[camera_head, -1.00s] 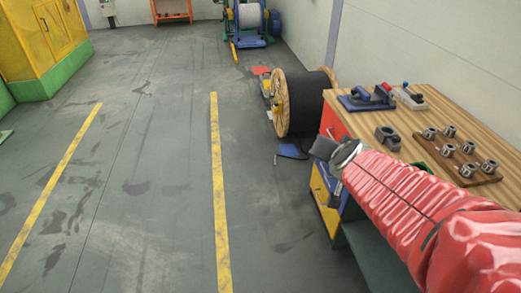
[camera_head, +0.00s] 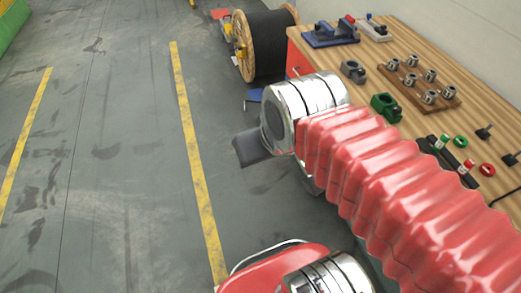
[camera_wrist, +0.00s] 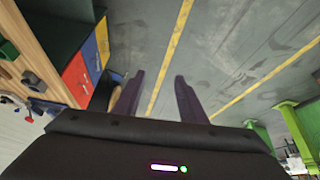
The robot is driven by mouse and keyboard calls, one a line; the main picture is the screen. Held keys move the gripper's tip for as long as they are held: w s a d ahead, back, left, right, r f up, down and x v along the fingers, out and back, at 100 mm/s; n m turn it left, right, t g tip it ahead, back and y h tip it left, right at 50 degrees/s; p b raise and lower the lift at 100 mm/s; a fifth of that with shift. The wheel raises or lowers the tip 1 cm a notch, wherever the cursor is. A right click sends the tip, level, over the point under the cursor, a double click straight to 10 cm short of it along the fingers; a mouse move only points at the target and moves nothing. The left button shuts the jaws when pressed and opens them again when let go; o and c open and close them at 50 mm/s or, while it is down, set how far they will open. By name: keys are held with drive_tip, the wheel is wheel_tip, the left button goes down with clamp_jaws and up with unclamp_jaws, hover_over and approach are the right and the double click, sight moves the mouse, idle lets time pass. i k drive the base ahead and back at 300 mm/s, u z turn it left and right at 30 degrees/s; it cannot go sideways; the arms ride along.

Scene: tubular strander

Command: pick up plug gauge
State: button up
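On the wooden workbench at the right of the head view, a black holder (camera_head: 432,150) carries small pieces with green, white and red ends. These look like the plug gauge (camera_head: 467,166), but they are too small to be sure. The gauges do not show clearly in the wrist view.
The workbench (camera_head: 395,62) also bears a wooden rack (camera_head: 408,90) of metal pieces, a green block (camera_head: 386,107), a grey block (camera_head: 353,71) and a blue vise-like tool (camera_head: 330,34). A cable reel (camera_head: 243,47) stands beyond the bench. The floor left is clear.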

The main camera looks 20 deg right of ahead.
sight(469, 164)
drive_tip(key=k, duration=1.35)
drive_tip(key=z, duration=0.3)
drive_tip(key=i, duration=0.95)
drive_tip(key=z, duration=0.9)
drive_tip(key=i, duration=0.65)
drive_tip(key=z, duration=0.25)
